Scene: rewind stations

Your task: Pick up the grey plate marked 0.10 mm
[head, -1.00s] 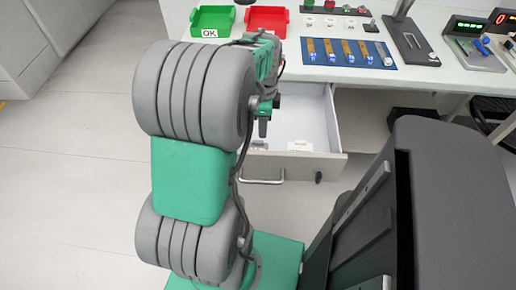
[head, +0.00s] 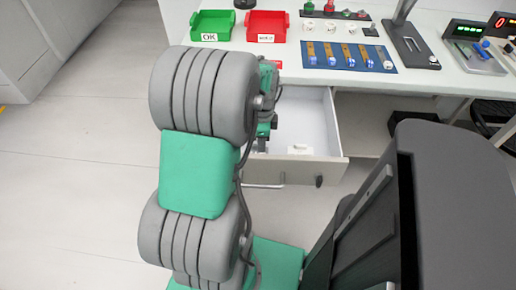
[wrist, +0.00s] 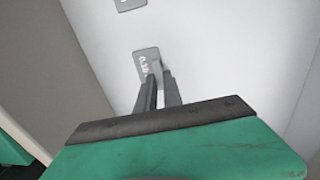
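The grey plate marked 0.10 (wrist: 145,60) lies in the open drawer in the wrist view, partly behind my fingertips; the rest of its marking is hidden. My gripper (wrist: 160,76) points down at it, with a narrow gap between its two fingers. The left finger overlaps the plate and the right finger is at its right edge. I cannot tell whether they touch it. In the head view my gripper (head: 262,145) is low inside the drawer, mostly hidden by my arm.
The open drawer (head: 315,115) has a raised front wall. Another grey plate (wrist: 129,4) lies beyond the first. A white label (head: 300,149) shows inside the drawer. The worktop above holds a green bin (head: 212,17), a red bin (head: 267,17) and a blue tool mat (head: 350,62).

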